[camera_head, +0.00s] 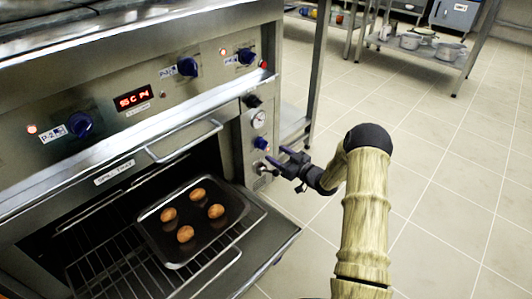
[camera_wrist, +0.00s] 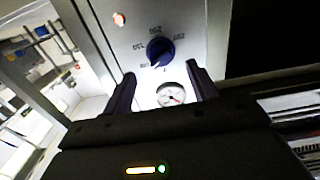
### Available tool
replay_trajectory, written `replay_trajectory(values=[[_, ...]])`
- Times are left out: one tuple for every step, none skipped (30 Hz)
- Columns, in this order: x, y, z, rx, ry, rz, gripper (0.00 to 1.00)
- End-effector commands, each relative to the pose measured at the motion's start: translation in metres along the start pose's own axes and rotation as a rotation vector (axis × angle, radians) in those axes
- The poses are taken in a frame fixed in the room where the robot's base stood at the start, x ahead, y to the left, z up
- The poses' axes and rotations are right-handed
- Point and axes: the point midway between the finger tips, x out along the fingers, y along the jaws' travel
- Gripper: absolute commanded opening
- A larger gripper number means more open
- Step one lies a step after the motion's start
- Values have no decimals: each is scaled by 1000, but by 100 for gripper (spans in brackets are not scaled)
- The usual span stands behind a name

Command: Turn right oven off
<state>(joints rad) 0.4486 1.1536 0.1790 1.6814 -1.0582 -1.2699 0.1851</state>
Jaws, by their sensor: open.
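The oven (camera_head: 110,200) at left has its door open. Its narrow right-hand control panel carries a black knob (camera_head: 252,101), a round gauge (camera_head: 258,119) and a blue knob (camera_head: 262,143). The wrist view shows the blue knob (camera_wrist: 160,52) with a temperature scale around it, the gauge (camera_wrist: 171,95) and a lit red lamp (camera_wrist: 119,19). My gripper (camera_head: 276,157) is open and empty in front of this panel, close to the blue knob. In the wrist view the knob shows between and beyond the fingertips (camera_wrist: 162,75). I see no contact with it.
A dark tray with several buns (camera_head: 186,233) sits on the wire rack above the open oven door (camera_head: 272,236). More blue knobs (camera_head: 188,66) and a lit red display (camera_head: 134,97) are on the upper panel. A steel shelf with pots (camera_head: 410,41) stands behind. Floor at right is clear.

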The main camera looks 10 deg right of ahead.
Motion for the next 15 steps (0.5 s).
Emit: replay_trajectory(values=[[10, -1, 3, -2, 4, -2, 58], [16, -1, 4, -3, 3, -2, 58], [23, -1, 4, -4, 3, -3, 58], [28, 0, 4, -4, 3, -2, 58], [33, 0, 4, -2, 2, -2, 58], [40, -1, 4, -2, 3, -1, 58], [44, 0, 4, -3, 3, -1, 58], [48, 0, 4, -2, 2, -1, 58], [53, 0, 3, -1, 3, -1, 58], [56, 0, 3, -1, 3, -1, 58], [59, 0, 2, -1, 2, -1, 58], [62, 0, 2, -1, 1, -1, 58], [63, 0, 1, -1, 1, -1, 58], [65, -1, 0, -1, 2, -2, 58], [66, -1, 0, 0, 2, -2, 58]])
